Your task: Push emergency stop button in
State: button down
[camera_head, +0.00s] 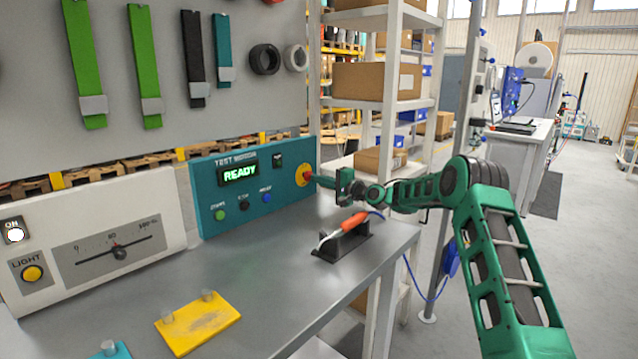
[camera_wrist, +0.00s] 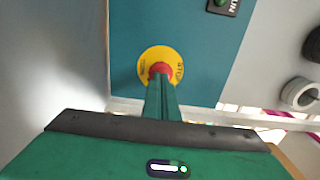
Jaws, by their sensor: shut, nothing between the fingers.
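The emergency stop button is a red knob on a round yellow plate (camera_head: 302,176), on the right end of the teal test panel (camera_head: 208,194). In the wrist view the red knob (camera_wrist: 160,70) sits in the middle of the yellow plate (camera_wrist: 148,58). My gripper (camera_head: 313,178) is shut and empty, reaching in from the right with its fingertips at the knob. In the wrist view the closed fingers (camera_wrist: 161,86) overlap the lower part of the knob. They look to be touching it or very close; I cannot tell which, nor how far in the knob sits.
The panel stands on a grey bench and its display reads READY. An orange-handled tool in a black holder (camera_head: 343,240) stands on the bench below my arm. A yellow plate with pegs (camera_head: 198,322) lies at the front. Metal shelving with boxes (camera_head: 372,82) rises behind my gripper.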

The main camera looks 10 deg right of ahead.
jog(key=shift+w+a, duration=0.2)
jog(key=shift+w, duration=0.05)
jog(key=shift+w+a+r, duration=0.45)
jog(key=shift+a+r, duration=0.05)
jog(key=shift+r, duration=0.2)
jog(key=d+v, duration=0.1)
jog(key=v, duration=1.3)
jog(key=shift+f, duration=0.25)
jog(key=shift+w+d, duration=0.1)
jog(key=shift+w, duration=0.05)
